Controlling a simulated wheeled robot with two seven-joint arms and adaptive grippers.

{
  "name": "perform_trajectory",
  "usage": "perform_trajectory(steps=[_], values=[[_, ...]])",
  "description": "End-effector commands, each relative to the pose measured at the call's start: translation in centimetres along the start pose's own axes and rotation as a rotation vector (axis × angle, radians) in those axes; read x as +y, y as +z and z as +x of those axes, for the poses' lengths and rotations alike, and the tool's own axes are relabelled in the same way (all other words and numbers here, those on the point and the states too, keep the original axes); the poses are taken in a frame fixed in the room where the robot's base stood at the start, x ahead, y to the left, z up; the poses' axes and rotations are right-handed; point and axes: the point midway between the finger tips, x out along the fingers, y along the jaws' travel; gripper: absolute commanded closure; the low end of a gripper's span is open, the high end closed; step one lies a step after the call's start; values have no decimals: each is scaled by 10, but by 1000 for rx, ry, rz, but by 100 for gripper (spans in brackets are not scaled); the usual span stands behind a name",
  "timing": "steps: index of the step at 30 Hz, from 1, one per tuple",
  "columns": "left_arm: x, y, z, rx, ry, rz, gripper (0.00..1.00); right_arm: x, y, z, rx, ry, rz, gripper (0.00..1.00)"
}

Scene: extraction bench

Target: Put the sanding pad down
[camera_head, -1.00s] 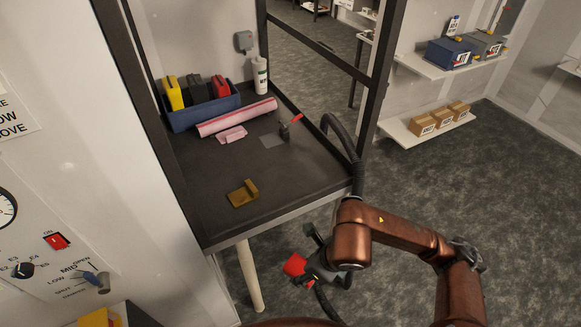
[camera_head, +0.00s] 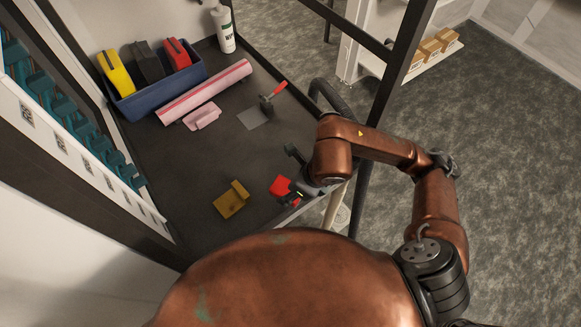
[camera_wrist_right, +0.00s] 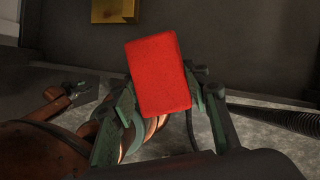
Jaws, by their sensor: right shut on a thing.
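A red block-shaped pad (camera_head: 281,187), which I take to be the sanding pad, is held in my right gripper (camera_head: 291,190) at the front right edge of the dark bench (camera_head: 188,205). In the right wrist view the red pad (camera_wrist_right: 160,74) sits between the two green fingers of the gripper (camera_wrist_right: 158,112), which is shut on it. I cannot tell whether the pad touches the bench. A brown, L-shaped block (camera_head: 231,201) lies on the bench left of the pad; it also shows in the right wrist view (camera_wrist_right: 115,10). My left gripper is not in view.
A blue bin (camera_head: 160,96) with yellow, dark and red pads stands at the back left. The bench middle is clear.

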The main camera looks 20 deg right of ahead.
Motion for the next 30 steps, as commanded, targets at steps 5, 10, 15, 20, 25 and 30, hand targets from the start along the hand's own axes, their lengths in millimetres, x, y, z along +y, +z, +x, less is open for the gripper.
perform_trajectory(steps=[5,10,15,20,25,30], values=[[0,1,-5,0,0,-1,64,-14,6,10,3,1,5,77],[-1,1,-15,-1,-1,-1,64,-47,18,32,5,2,7,77],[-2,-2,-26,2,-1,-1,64,-81,30,57,3,2,4,77],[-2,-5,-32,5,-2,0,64,-100,30,90,2,4,2,77],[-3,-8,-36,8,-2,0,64,-112,31,110,0,3,-2,77],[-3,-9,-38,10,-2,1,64,-117,30,118,0,2,-3,77]])
